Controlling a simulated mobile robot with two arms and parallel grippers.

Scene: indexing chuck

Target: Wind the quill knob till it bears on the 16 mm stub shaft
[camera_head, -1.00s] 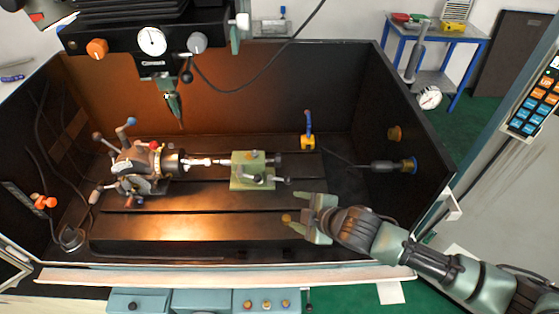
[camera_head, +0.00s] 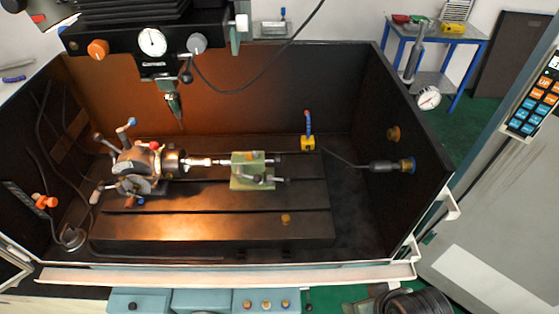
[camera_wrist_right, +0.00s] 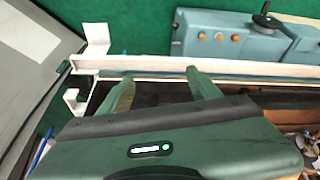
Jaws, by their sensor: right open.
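The green tailstock (camera_head: 250,172) stands on the bed, with a dark quill knob (camera_head: 276,160) at its right end. The bright stub shaft (camera_head: 199,162) sits in the indexing chuck (camera_head: 165,161) and reaches toward the tailstock. Whether the tailstock quill touches the shaft is too small to tell. My right gripper (camera_wrist_right: 159,76) is open and empty in the right wrist view, over the machine's front edge and away from the knob. My left gripper is not in view.
Dark walls enclose the bed (camera_head: 215,225). A small brass-coloured piece (camera_head: 285,218) lies on its front right. The spindle (camera_head: 173,104) hangs above. A nozzle (camera_head: 390,166) juts from the right wall.

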